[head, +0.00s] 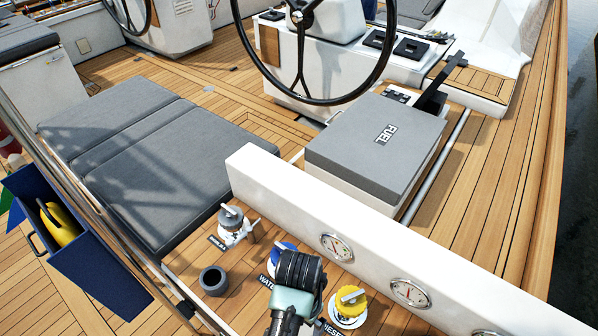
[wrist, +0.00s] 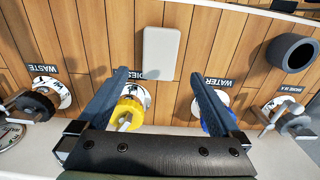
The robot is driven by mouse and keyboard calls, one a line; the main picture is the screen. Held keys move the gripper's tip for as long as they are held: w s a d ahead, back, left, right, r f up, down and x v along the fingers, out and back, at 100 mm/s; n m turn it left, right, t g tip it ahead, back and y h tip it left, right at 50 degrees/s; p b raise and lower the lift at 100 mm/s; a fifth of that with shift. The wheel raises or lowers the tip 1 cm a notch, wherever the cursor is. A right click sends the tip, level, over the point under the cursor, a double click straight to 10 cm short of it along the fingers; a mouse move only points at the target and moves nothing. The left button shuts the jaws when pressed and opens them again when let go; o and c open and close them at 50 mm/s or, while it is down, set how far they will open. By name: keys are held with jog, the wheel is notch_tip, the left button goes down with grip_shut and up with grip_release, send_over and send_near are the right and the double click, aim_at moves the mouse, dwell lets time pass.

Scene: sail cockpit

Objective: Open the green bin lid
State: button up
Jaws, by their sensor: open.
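No green bin lid shows clearly. A small green piece (head: 14,215) shows at the left edge of the head view, mostly hidden behind a dark blue open box (head: 95,262); I cannot tell whether it belongs to a bin. My gripper (wrist: 158,76) is open and empty in the wrist view, its two dark fingers pointing at the wooden panel. A blank white plate (wrist: 160,53) lies between and beyond the fingertips. The yellow cap (wrist: 130,112) and blue cap (wrist: 214,122) are partly behind the fingers. In the head view my arm hides part of the panel.
The yellow cap (head: 348,302), a grey cup-like fitting (head: 213,281) and a white gauge ledge (head: 375,262) surround my arm. A grey FUEL box (head: 372,138) and steering wheel lie beyond. A grey cushion (head: 160,160) and metal rail stand between the panel and blue box.

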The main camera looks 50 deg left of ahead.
jog(key=shift+r, duration=1.5)
